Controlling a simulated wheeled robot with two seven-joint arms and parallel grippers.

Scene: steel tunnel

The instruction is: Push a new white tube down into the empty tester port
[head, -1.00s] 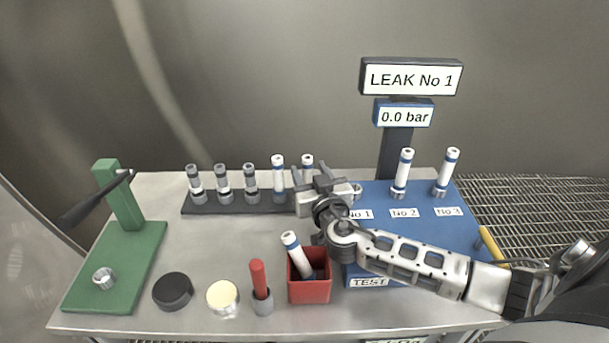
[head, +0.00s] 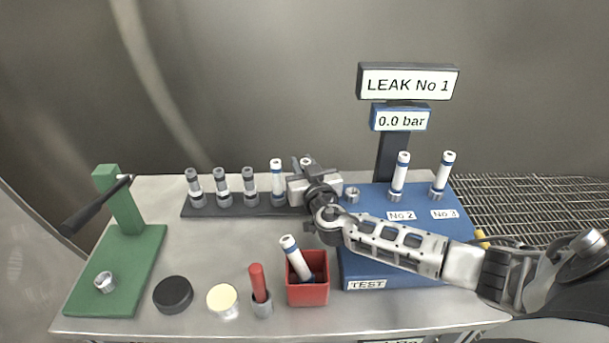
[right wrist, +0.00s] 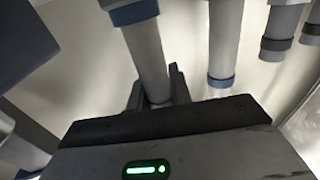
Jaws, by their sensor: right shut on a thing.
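My right gripper (head: 306,177) is shut on a white tube with blue bands (head: 307,161) at the right end of the dark rack (head: 235,208). The tube's top shows above the fingers; its lower end is hidden in the head view. In the right wrist view the same tube (right wrist: 146,48) is between the fingers. Another white tube (head: 277,178) stands just left of it in the rack. The blue tester (head: 375,268) has an empty port (head: 352,194) at its left. White tubes stand in No 2 (head: 400,174) and No 3 (head: 444,172). My left gripper is not in view.
Several grey tubes (head: 221,186) stand in the rack's left part. A red bin (head: 307,293) holds a tilted white tube. A green press (head: 130,250), a black disc (head: 173,293), a cream-topped jar (head: 222,299) and a red-handled tool (head: 259,282) lie left. The sign (head: 408,82) reads LEAK No 1.

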